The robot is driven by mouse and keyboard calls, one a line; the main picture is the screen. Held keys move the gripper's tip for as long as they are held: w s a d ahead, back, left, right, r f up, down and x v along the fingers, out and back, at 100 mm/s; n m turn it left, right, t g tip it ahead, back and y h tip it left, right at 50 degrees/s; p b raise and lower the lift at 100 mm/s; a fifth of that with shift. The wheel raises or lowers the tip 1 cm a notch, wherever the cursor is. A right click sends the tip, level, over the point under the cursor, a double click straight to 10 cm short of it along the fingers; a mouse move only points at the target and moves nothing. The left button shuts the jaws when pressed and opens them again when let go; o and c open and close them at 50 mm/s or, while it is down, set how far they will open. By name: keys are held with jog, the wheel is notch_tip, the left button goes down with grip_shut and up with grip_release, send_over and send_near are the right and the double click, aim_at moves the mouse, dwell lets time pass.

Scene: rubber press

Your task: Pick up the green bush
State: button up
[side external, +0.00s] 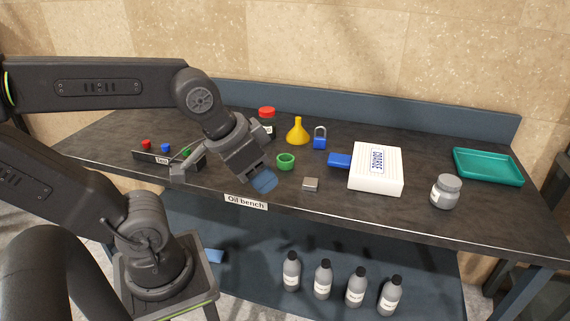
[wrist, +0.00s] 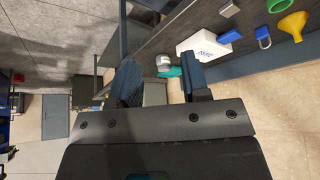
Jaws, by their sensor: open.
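The green bush (side external: 285,161) is a short, thick ring standing on the dark bench top, just right of my gripper in the side view. In the wrist view the green bush (wrist: 278,5) shows at the top right edge, partly cut off. My gripper (side external: 263,182) is above the front part of the bench, left of the bush and apart from it. In the wrist view my gripper (wrist: 162,82) is open, with nothing between its blue-tipped fingers.
Near the bush are a yellow funnel (side external: 298,132), a red-capped jar (side external: 267,120), a blue padlock (side external: 320,138) and a small grey block (side external: 310,184). A white box (side external: 376,170), a grey jar (side external: 446,191) and a teal tray (side external: 488,167) stand farther right. Several bottles (side external: 323,279) stand below.

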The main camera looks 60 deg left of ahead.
jog(key=o, duration=0.8)
jog(key=n+g+y, duration=0.5)
jog(key=n, duration=1.2)
send_over(285, 157)
jog(key=d, duration=0.5)
jog(key=f, duration=1)
jog(key=s+f, duration=0.1)
jog(key=f, duration=0.4)
jog(key=shift+a+f, duration=0.25)
jog(key=shift+f, duration=0.15)
jog(key=shift+h, duration=0.3)
jog(key=shift+x, duration=2.95)
